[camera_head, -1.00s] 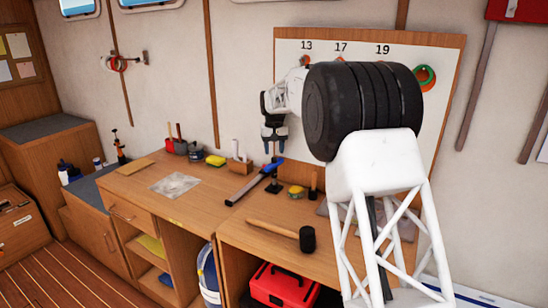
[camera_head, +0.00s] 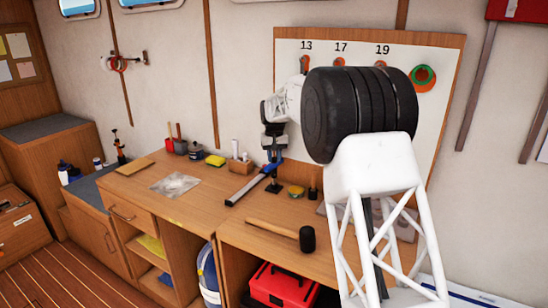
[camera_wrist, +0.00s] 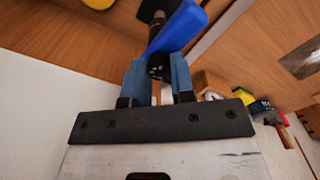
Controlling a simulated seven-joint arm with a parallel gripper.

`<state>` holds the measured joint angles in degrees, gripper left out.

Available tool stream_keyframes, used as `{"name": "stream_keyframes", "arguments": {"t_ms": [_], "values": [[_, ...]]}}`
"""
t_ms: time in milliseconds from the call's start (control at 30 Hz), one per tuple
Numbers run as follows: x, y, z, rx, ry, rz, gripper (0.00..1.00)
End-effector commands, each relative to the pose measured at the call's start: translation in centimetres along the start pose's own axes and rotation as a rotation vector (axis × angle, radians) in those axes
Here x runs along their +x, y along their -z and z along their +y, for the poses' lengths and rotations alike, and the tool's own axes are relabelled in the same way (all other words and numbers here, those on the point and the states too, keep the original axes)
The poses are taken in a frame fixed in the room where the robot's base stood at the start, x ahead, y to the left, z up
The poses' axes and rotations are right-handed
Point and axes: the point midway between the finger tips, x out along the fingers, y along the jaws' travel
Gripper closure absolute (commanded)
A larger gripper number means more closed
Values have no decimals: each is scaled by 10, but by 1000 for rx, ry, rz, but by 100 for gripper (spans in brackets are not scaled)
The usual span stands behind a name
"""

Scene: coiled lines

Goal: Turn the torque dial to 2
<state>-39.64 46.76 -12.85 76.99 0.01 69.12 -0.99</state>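A tool with a long grey bar (camera_head: 246,188) and a blue handle lies raised over the workbench, on a small black stand (camera_head: 273,188). In the wrist view its blue part (camera_wrist: 182,25) slants across the top. A black round end (camera_wrist: 157,66), which looks like the dial, sits between my fingertips. My gripper (camera_head: 273,152) is just above the handle end. In the wrist view my gripper (camera_wrist: 160,80) has its two blue-grey fingers apart, one on each side of the black end. Contact is unclear, and the dial's numbers are not readable.
A mallet (camera_head: 285,230) lies in front on the workbench (camera_head: 180,205). A yellow sponge (camera_head: 215,160), a wooden block (camera_head: 239,166) and a yellow-and-dark item (camera_head: 296,191) stand nearby. A board numbered 13, 17, 19 (camera_head: 320,48) is behind my arm.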

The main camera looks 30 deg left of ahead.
Motion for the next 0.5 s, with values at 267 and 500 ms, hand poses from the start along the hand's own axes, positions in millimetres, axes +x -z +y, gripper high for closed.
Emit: {"name": "stream_keyframes", "arguments": {"t_ms": [267, 500], "values": [[0, 0, 0, 15, 0, 1, 100], [-2, 0, 0, 101, 0, 2, 100]]}}
